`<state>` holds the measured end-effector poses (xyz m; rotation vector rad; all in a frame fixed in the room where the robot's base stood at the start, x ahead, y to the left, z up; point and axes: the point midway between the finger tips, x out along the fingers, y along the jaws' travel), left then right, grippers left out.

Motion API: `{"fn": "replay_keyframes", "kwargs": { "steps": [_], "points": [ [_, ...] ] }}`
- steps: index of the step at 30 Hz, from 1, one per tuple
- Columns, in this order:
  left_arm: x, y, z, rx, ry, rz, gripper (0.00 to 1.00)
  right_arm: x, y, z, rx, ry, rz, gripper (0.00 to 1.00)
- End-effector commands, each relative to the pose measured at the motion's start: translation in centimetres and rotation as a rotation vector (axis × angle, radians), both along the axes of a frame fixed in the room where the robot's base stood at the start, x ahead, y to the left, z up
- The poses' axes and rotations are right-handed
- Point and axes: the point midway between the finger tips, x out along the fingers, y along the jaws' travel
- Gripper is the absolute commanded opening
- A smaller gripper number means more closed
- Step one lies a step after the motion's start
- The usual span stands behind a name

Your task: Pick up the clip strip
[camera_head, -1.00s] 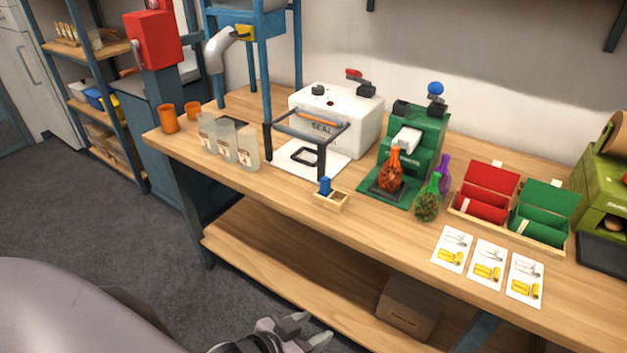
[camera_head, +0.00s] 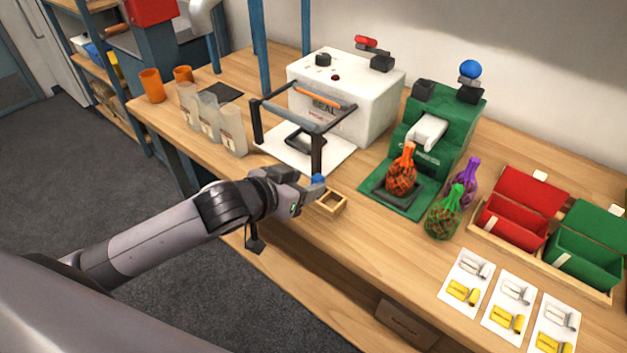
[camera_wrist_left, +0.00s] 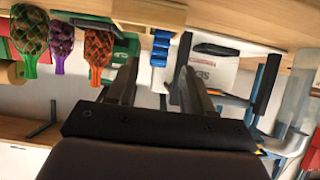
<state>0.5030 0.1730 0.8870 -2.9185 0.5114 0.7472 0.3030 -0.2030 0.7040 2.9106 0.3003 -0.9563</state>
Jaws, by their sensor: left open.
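The clip strip, a small blue upright piece (camera_head: 318,179), stands at a small wooden holder (camera_head: 332,203) near the table's front edge. In the left wrist view it is a blue segmented strip (camera_wrist_left: 161,45) with a pale part, and the holder (camera_wrist_left: 150,12) shows at the top. My left gripper (camera_head: 311,192) is at the front left of the holder, partly covering the strip in the head view. Its fingers (camera_wrist_left: 157,62) are open, and the strip appears between them in the wrist view. I cannot tell whether they touch it. My right gripper is not in view.
A white sealer (camera_head: 345,95) with a dark frame stands behind. A green machine (camera_head: 435,130) and netted chestnut bags (camera_head: 443,220) are to the right. Clear pouches (camera_head: 207,118) stand to the left. Red and green boxes (camera_head: 515,222) and cards (camera_head: 510,303) lie further right.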

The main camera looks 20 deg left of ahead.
Motion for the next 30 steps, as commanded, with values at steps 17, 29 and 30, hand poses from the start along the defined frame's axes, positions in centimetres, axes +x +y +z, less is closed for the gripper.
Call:
{"fn": "replay_keyframes", "kwargs": {
  "steps": [17, 29, 30],
  "points": [
    [4.8, -1.9, -2.1, -0.001, -0.001, -0.001, 0.51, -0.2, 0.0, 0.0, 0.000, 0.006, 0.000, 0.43],
    [5.8, -2.2, -2.7, 0.000, -0.001, -0.002, 0.51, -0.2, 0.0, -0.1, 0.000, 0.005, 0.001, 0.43],
    [5.8, -2.2, -2.7, 0.000, -0.001, -0.002, 0.51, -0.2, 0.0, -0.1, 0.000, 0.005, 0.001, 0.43]
  ]
}}
